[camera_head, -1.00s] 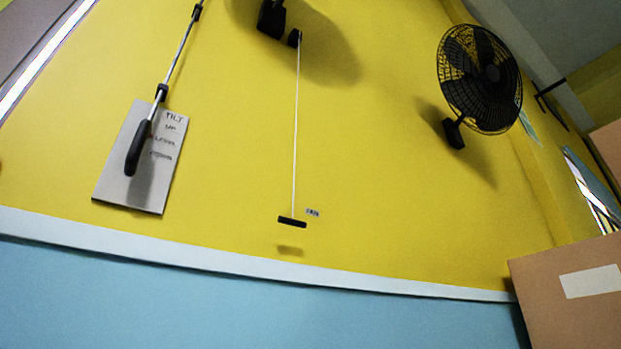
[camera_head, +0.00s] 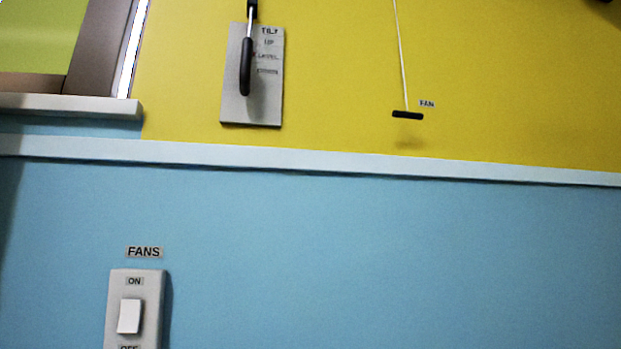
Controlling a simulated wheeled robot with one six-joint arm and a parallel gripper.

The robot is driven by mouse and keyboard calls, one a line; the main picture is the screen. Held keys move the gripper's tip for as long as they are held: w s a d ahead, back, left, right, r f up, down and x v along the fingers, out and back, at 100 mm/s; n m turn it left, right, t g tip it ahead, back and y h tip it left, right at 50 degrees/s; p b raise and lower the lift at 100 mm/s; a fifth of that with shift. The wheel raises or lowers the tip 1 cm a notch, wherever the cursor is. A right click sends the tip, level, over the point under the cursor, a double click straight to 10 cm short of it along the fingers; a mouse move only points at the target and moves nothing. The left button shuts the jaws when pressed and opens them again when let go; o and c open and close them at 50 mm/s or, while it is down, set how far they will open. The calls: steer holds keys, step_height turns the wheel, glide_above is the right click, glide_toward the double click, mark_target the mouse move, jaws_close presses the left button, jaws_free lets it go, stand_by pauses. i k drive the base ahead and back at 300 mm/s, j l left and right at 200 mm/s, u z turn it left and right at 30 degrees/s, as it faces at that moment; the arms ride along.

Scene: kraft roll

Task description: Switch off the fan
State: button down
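A pull cord (camera_head: 402,62) hangs down the yellow wall and ends in a short black bar handle (camera_head: 407,115). A small label reading FAN (camera_head: 427,104) is beside the handle. Lower left, on the blue wall, is a white switch plate (camera_head: 151,305) with a white rocker (camera_head: 130,316). I cannot tell for sure which way the rocker is pressed. The fan itself is out of view now, apart from perhaps a dark edge at top right. My gripper is not in view.
A grey plate marked TILT (camera_head: 234,95) holds a black-handled rod (camera_head: 245,68), left of the cord. A white rail (camera_head: 300,158) crosses the wall. A window sill (camera_head: 70,105) juts out at upper left. The blue wall at right is bare.

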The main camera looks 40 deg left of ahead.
mark_target(131, 309)
steer(key=u, duration=2.2)
